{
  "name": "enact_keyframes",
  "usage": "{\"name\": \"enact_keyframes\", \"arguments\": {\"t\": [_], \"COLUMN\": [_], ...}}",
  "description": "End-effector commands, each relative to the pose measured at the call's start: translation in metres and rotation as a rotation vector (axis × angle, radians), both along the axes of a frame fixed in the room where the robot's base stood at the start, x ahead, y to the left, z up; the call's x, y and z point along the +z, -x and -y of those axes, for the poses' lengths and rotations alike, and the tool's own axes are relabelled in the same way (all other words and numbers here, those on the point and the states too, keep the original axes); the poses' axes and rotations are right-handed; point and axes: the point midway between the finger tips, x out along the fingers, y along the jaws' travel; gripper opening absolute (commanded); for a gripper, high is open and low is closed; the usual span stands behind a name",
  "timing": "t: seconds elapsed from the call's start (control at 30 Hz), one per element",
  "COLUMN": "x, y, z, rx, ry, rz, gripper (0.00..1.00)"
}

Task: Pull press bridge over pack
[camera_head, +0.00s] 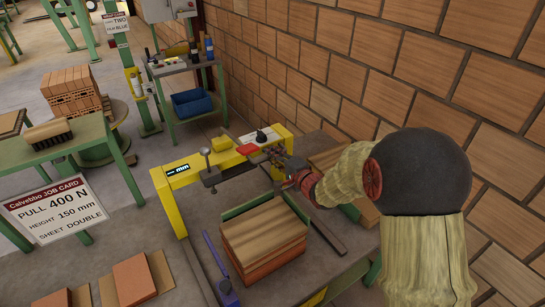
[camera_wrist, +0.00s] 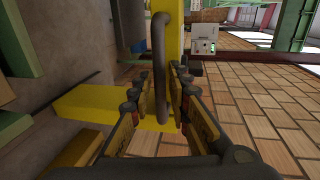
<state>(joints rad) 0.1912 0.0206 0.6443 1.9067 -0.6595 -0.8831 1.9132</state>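The yellow press bridge (camera_head: 200,165) stands across the bench behind the pack, with an "mm" label and a dark clamp screw on it. The pack (camera_head: 265,235), a wooden-topped brick-coloured stack, lies in front of it with a green piece along its back edge. My gripper (camera_head: 283,172) is at the bridge's right part, above the bench. In the wrist view a dark bar handle (camera_wrist: 161,65) on the yellow bridge (camera_wrist: 95,103) passes between my fingers (camera_wrist: 160,85). Gaps seem to show on both sides of the bar, so the fingers look open around it.
A brick wall (camera_head: 420,75) runs close along the right. A blue-handled tool (camera_head: 218,262) lies left of the pack. A job card (camera_head: 55,210) reads "PULL 400 N". A green side table (camera_head: 50,150) and a cart with a blue bin (camera_head: 192,103) stand behind.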

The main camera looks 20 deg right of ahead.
Motion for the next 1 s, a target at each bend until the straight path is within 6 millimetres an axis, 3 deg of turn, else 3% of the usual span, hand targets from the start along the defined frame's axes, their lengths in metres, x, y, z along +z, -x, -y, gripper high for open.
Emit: {"name": "enact_keyframes", "arguments": {"t": [0.3, 1.0], "x": [-0.0002, -0.0007], "y": [0.0002, 0.0004], "z": [0.0001, 0.0001], "rx": [0.000, 0.000], "ry": [0.000, -0.001], "rz": [0.000, -0.001], "gripper": [0.00, 0.00]}}
